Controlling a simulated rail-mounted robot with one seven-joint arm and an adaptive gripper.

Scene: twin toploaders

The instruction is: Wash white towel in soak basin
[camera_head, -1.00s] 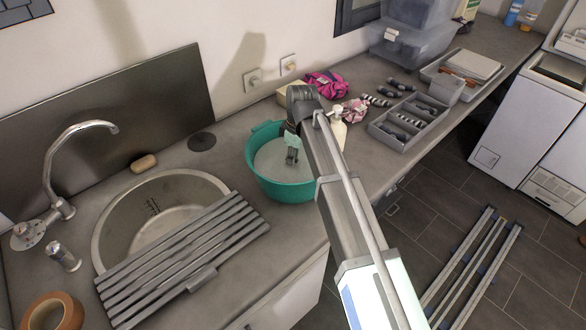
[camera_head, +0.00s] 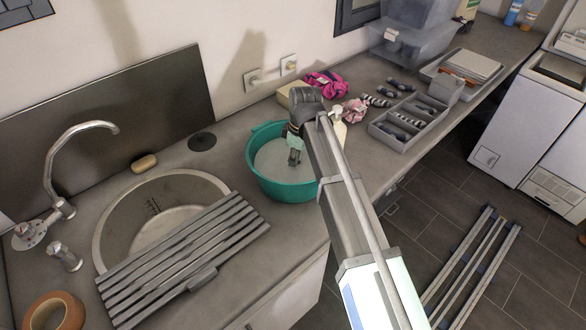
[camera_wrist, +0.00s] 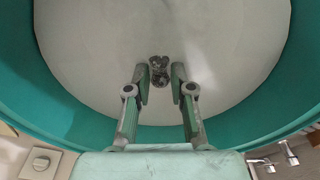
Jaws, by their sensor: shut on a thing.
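The soak basin is a round teal tub (camera_head: 258,170) on the counter, right of the sink, with a pale, greyish-white surface (camera_head: 272,158) inside. My gripper (camera_head: 294,158) points down inside it. In the wrist view my gripper (camera_wrist: 160,84) is shut on a small crumpled grey thing (camera_wrist: 159,70) between its fingertips. I cannot tell whether this is the white towel, which I cannot make out clearly elsewhere. The teal wall (camera_wrist: 70,115) of the tub surrounds the pale surface there.
A steel sink (camera_head: 120,205) with a slatted grey rack (camera_head: 185,262) and a tap (camera_head: 55,165) is at the left. A white pump bottle (camera_head: 340,130), pink cloths (camera_head: 325,84) and a grey divided tray (camera_head: 408,123) stand right of the tub. Counter in front of the tub is narrow.

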